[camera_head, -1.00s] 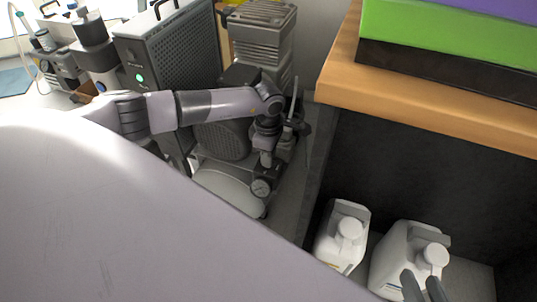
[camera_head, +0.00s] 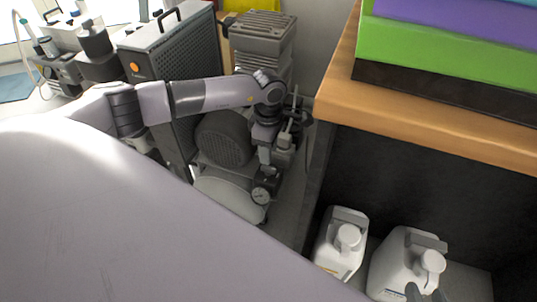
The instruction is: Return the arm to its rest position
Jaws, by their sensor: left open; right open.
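My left arm (camera_head: 215,95) comes in from the left and reaches over the compressor (camera_head: 225,140).
A grey perforated cabinet (camera_head: 170,45) with an orange light (camera_head: 134,67) stands behind my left arm. A wooden counter (camera_head: 420,115) with a green and purple stack (camera_head: 450,45) is at the right. Another white jug (camera_head: 338,245) stands below it.

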